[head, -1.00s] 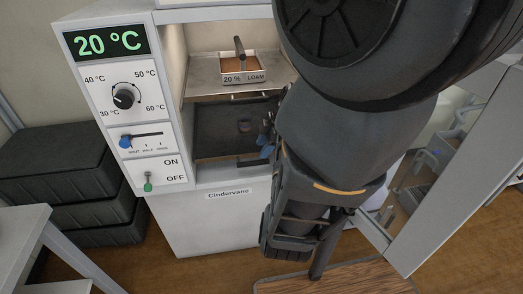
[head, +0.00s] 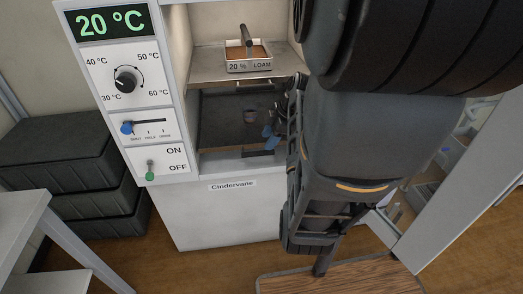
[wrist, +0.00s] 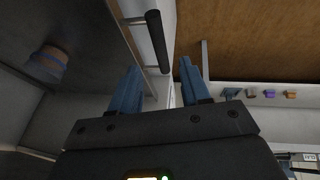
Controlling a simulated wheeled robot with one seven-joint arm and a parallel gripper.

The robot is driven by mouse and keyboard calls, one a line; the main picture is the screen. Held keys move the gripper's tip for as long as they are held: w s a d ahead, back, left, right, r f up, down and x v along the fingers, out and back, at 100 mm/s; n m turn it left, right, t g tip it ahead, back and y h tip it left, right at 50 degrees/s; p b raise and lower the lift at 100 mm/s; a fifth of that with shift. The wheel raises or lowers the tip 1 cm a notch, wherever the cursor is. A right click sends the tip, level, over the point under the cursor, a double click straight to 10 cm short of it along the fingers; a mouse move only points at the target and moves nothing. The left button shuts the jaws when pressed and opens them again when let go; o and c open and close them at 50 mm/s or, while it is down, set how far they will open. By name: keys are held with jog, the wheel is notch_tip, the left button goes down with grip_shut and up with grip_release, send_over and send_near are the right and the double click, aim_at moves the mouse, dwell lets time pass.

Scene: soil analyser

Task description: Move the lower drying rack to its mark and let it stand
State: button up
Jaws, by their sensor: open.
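The lower drying rack (head: 222,128) is a dark shelf inside the open cabinet, below the upper rack, with a small pot (head: 250,116) on it. Its black handle bar (head: 258,153) shows at the front. In the wrist view the rack (wrist: 70,22) is at upper left, with the pot (wrist: 47,64) on it. My gripper (wrist: 158,78) is open, with blue fingers on either side of the end of the black handle bar (wrist: 157,38) in the picture. I cannot tell whether they touch it. In the head view my gripper (head: 271,138) is partly hidden by my arm. I cannot make out the mark.
The upper rack (head: 210,68) holds a tray labelled 20 % LOAM (head: 248,64). The control panel (head: 128,105) is at left and reads 20 °C. Dark crates (head: 70,160) and a white table (head: 25,225) are at left.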

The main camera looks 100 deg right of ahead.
aim_at(260, 152)
jog(key=x, duration=0.6)
jog(key=shift+f, duration=0.3)
jog(key=shift+c, duration=0.3)
grip_shut()
